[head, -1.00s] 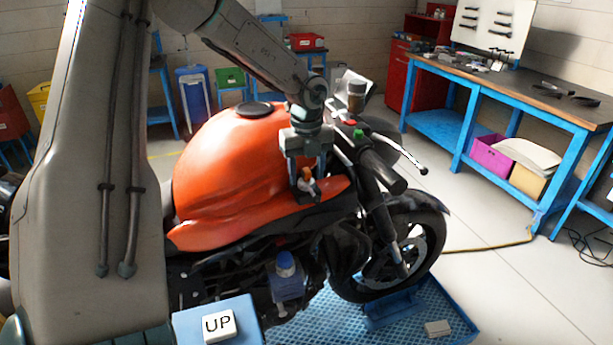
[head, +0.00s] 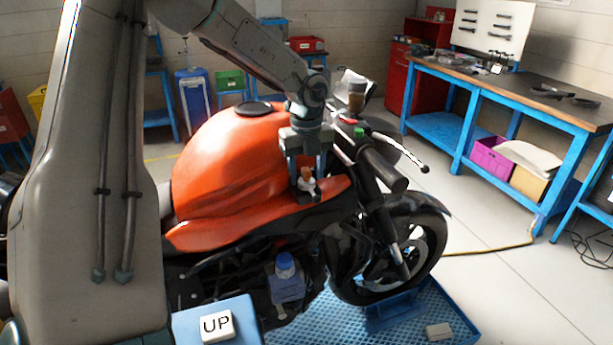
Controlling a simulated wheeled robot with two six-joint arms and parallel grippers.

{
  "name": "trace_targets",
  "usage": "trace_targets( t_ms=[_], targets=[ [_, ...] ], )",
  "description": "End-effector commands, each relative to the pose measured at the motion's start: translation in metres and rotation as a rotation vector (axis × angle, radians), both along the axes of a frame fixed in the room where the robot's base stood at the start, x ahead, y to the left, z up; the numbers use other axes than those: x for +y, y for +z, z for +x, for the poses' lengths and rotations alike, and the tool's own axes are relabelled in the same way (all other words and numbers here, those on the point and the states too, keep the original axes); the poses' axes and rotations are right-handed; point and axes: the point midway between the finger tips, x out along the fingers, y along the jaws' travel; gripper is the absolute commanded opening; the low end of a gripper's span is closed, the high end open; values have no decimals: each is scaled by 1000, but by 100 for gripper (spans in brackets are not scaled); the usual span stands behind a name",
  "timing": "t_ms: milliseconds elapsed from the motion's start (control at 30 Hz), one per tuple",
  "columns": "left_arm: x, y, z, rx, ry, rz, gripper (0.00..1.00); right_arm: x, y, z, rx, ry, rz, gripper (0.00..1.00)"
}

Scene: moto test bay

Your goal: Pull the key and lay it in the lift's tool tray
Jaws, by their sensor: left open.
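My left gripper (head: 305,186) points down at the front end of the orange motorcycle's (head: 235,150) tank. It is open, with its fingers on either side of a small pale and orange-brown item (head: 307,181). This looks like the key, but it is too small to make out clearly. I cannot tell whether the fingers touch it. The blue mesh lift platform (head: 455,318) lies under the front wheel. I cannot pick out a tool tray for certain. My right gripper is not in view.
A blue box with a white UP button (head: 217,326) stands at the bottom. A bottle with a blue cap (head: 286,278) is at the motorcycle's side. A workbench (head: 500,80) is at the right.

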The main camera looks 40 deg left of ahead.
Motion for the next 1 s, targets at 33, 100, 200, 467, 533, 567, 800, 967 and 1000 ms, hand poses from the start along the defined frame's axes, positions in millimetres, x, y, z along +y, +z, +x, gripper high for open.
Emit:
trace_targets(
  t_ms=[33,100,200,467,533,567,800,967,1000],
  targets=[
    [0,0,0,0,0,0,49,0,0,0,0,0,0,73],
    [0,0,0,0,0,0,39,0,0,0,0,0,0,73],
    [0,0,0,0,0,0,20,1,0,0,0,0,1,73],
    [0,0,0,0,0,0,62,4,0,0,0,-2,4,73],
    [0,0,0,0,0,0,73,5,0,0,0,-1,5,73],
    [0,0,0,0,0,0,73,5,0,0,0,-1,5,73],
    [0,1,0,0,0,0,73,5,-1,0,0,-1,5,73],
    [0,13,1,-4,0,1,73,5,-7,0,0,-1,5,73],
    [0,19,1,-5,0,2,73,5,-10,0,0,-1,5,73]
  ],
)
